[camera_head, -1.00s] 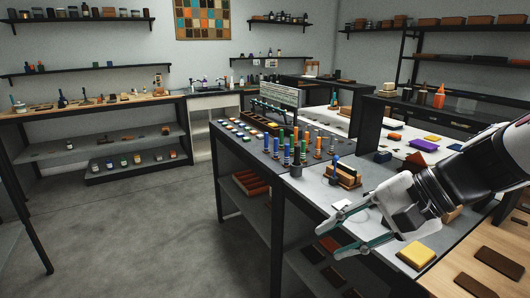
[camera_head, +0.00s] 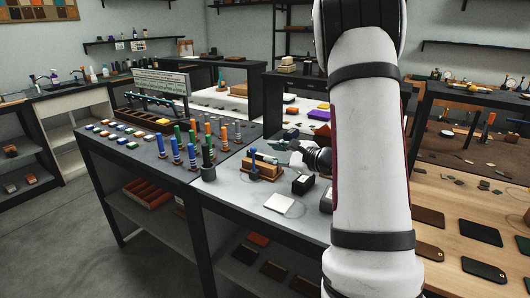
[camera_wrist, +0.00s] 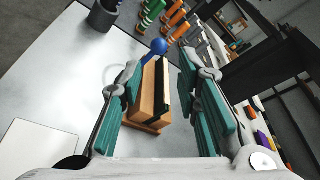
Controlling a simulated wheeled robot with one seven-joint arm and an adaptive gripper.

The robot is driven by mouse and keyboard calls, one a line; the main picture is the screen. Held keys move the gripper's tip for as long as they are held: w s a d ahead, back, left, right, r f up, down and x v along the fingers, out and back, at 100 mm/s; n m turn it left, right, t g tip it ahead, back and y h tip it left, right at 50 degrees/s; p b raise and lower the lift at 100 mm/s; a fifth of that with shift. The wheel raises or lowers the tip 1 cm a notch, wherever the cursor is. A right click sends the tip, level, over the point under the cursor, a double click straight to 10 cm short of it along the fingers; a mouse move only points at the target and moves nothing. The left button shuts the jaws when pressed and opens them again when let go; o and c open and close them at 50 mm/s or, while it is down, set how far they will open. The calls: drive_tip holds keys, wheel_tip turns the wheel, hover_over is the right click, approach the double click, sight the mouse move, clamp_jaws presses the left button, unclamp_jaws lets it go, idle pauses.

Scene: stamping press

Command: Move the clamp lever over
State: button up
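The clamp is a small tan wooden block assembly (camera_wrist: 149,95) with a dark strip; it also shows in the head view (camera_head: 266,170). Its lever has a round blue knob (camera_wrist: 159,46), standing at the far end of the block in the wrist view; in the head view the blue lever (camera_head: 253,158) stands upright at the block's left. My gripper (camera_wrist: 157,68) is open, with teal fingers on either side of the block in the wrist view and the knob just beyond the fingertips. In the head view my gripper (camera_head: 272,148) is small beside the clamp. I cannot tell whether it touches anything.
A dark cup (camera_head: 208,172) stands left of the clamp, near several colour-handled tools (camera_head: 192,155). A white square (camera_head: 285,205) lies in front on the grey bench top (camera_head: 240,200). A small black block (camera_head: 302,184) sits right of the clamp.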

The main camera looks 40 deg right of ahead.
sight(256, 150)
drive_tip(key=x, duration=0.7)
drive_tip(key=shift+w+a, duration=0.2)
drive_tip(key=shift+w, duration=0.1)
drive_tip(key=shift+f, duration=0.1)
drive_tip(key=c, duration=0.6)
drive_tip(key=shift+s+a+f+b, duration=0.1)
drive_tip(key=shift+s+a+b, duration=0.15)
drive_tip(key=shift+a, duration=0.3)
drive_tip(key=shift+s+a+f+b, duration=0.1)
drive_tip(key=shift+s+a+b, duration=0.15)
drive_tip(key=shift+a, duration=0.25)
drive_tip(key=shift+c, duration=0.2)
drive_tip(key=shift+a+f, duration=0.1)
drive_tip(key=shift+s+a+f+b, duration=0.25)
drive_tip(key=shift+a+b, duration=0.1)
drive_tip(key=shift+a, duration=0.15)
drive_tip(key=shift+s+a+f+b, duration=0.1)
drive_tip(key=shift+a+f+b, duration=0.15)
drive_tip(key=shift+a, duration=0.2)
